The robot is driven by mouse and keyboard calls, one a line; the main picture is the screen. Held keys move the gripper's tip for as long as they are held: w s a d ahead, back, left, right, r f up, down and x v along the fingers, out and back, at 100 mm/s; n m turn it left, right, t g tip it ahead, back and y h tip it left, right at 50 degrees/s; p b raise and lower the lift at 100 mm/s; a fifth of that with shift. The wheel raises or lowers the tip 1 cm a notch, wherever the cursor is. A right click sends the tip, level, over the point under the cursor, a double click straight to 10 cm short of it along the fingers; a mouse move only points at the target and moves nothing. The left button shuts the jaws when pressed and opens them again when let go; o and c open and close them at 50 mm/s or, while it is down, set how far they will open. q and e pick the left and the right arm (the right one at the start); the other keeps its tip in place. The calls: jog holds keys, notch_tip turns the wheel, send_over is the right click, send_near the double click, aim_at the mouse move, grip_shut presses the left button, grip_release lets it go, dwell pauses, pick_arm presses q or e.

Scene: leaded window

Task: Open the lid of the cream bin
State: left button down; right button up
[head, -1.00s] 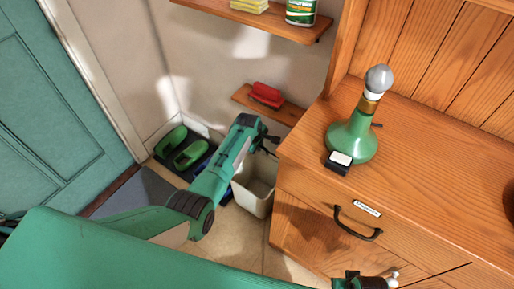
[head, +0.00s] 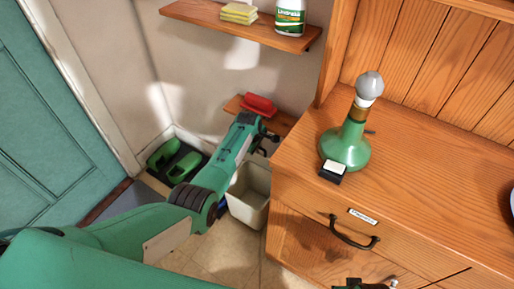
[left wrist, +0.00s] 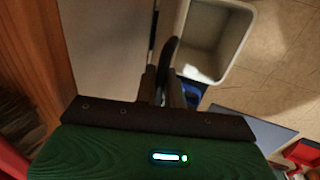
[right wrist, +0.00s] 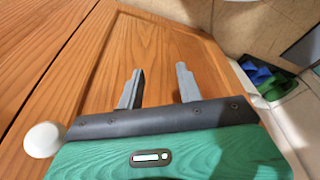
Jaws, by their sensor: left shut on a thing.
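The cream bin (head: 249,206) stands on the floor beside the wooden dresser. Its open top and pale inside show in the head view and in the left wrist view (left wrist: 214,40). A pale flat panel, which looks like its raised lid (left wrist: 105,50), shows beside the bin opening in the left wrist view. My left gripper (head: 268,142) is above the bin, near the wall. In the left wrist view its fingers (left wrist: 166,85) are shut on a dark, narrow piece that looks like the lid's handle. My right gripper (right wrist: 159,85) is open and empty before a wooden surface.
The dresser (head: 430,165) with a green lamp (head: 347,142) is close to the bin's right. A low shelf with a red brush (head: 259,105) is behind my left gripper. Green shoes (head: 175,160) sit in a tray to the left. Tiled floor (head: 225,250) is clear in front.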

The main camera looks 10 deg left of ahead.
pick_arm(q)
jog(key=c, duration=1.6)
grip_release()
jog(key=shift+c, duration=0.2)
pick_arm(e)
jog(key=shift+s, duration=0.1)
